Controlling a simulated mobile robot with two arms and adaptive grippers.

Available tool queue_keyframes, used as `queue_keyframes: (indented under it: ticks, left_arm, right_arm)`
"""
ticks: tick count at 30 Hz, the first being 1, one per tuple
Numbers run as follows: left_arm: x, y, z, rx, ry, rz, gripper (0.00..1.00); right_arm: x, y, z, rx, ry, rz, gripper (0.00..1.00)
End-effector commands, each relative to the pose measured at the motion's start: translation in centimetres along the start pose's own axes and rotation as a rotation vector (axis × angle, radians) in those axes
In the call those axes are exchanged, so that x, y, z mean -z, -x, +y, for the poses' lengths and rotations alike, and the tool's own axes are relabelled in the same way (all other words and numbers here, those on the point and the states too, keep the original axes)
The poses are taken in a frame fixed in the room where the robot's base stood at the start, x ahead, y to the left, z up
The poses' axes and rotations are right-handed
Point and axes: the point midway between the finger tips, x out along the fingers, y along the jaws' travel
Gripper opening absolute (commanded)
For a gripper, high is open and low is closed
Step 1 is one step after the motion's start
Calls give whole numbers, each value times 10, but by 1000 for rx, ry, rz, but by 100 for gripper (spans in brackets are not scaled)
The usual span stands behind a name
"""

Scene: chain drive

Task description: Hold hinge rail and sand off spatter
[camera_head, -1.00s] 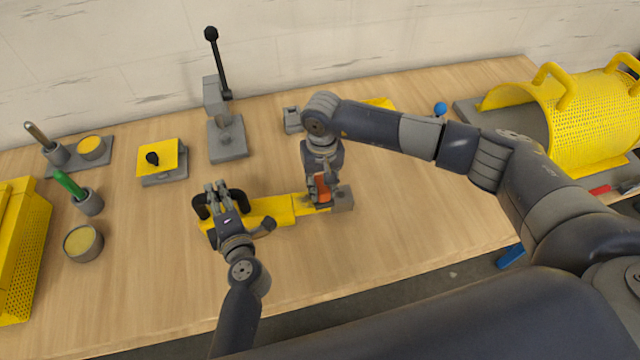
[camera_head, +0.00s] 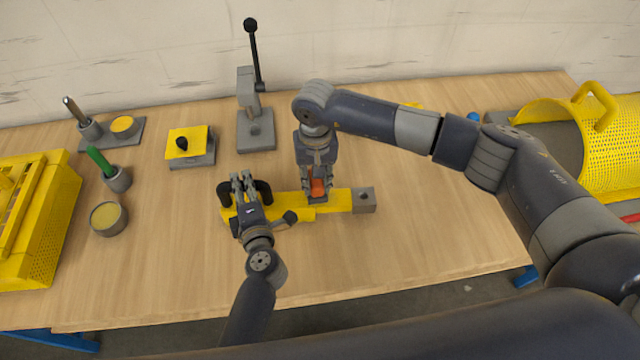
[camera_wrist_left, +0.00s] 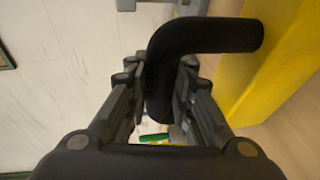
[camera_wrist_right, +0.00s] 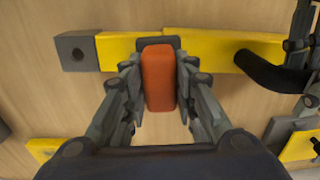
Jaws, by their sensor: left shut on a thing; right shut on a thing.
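The yellow hinge rail (camera_head: 338,201) lies left to right near the middle of the bench, with a grey block (camera_head: 363,200) at its right end. My left gripper (camera_head: 243,180) is shut on the black bent handle (camera_head: 264,190) at the rail's left part; the left wrist view shows the handle (camera_wrist_left: 205,38) between the fingers. My right gripper (camera_head: 317,184) is shut on an orange sanding block (camera_wrist_right: 158,80) with a dark base. In the right wrist view its dark end overlaps the rail (camera_wrist_right: 215,45). I cannot make out any spatter.
A lever press (camera_head: 255,120) stands behind the rail. A yellow-topped plate (camera_head: 187,140), green-handled tool (camera_head: 100,160) and round tin (camera_head: 108,217) stand to the left. A yellow perforated guard (camera_head: 590,140) is at right. Bench in front of the rail is clear.

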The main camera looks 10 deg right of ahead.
Motion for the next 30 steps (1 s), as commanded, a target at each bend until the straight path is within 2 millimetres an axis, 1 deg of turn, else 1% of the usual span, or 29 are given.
queue_keyframes:
  ticks: [16,21,30]
  left_arm:
    - [0,0,0,1,0,0,0]
    - [0,0,0,1,0,0,0]
    - [0,0,0,1,0,0,0]
  right_arm:
    - [0,48,1,-2,0,-1,0]
    - [-1,53,1,-2,-1,-2,0]
    - [-1,53,1,-2,-1,-3,0]
